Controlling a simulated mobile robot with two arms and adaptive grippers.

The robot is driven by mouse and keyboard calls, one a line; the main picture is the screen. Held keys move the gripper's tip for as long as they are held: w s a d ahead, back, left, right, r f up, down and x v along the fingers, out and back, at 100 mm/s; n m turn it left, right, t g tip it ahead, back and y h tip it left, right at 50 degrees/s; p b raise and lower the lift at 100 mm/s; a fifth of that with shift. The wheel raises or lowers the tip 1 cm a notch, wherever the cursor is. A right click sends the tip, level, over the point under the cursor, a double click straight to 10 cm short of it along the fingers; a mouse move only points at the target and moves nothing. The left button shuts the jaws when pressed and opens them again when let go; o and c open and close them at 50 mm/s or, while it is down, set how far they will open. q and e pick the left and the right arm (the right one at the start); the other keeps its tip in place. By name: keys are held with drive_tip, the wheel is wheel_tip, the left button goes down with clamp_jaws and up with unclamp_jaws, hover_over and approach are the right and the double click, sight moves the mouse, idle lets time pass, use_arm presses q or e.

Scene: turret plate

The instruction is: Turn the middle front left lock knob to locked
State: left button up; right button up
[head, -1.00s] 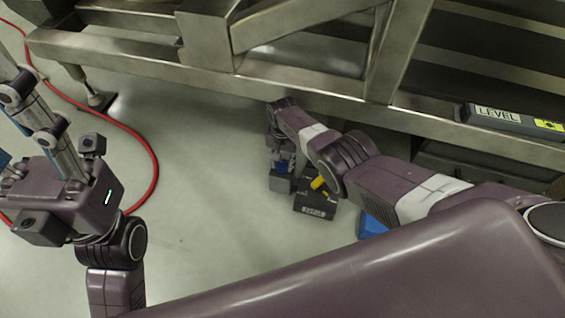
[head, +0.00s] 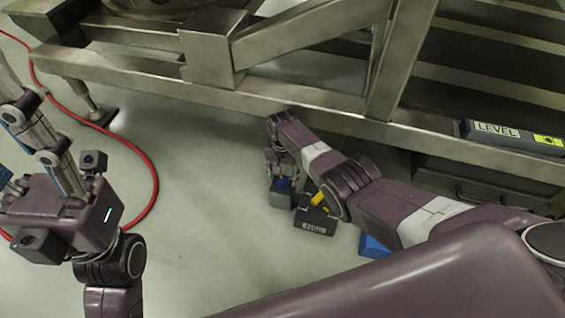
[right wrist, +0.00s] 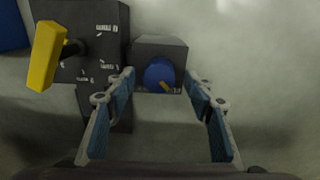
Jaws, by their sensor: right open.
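A round blue knob (right wrist: 160,73) with a small yellow-orange mark sits on the face of a grey box (right wrist: 172,47) in the right wrist view. In the head view the right gripper (head: 279,166) points down at the box. My left gripper (head: 42,150) is at the far left, its fingertips cut off by the frame.
A black block (head: 317,222) with a yellow handle (head: 320,200) stands right beside the grey box. A blue object (head: 373,246) lies farther right. A steel frame (head: 290,107) with a LEVEL label (head: 497,130) runs above. A red hose (head: 151,180) crosses the floor left; the middle floor is clear.

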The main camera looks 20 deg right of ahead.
sight(283, 180)
wheel_tip(283, 180, up, 11)
drive_tip(key=shift+f, duration=0.2)
idle(0.3)
drive_tip(key=shift+s, duration=0.2)
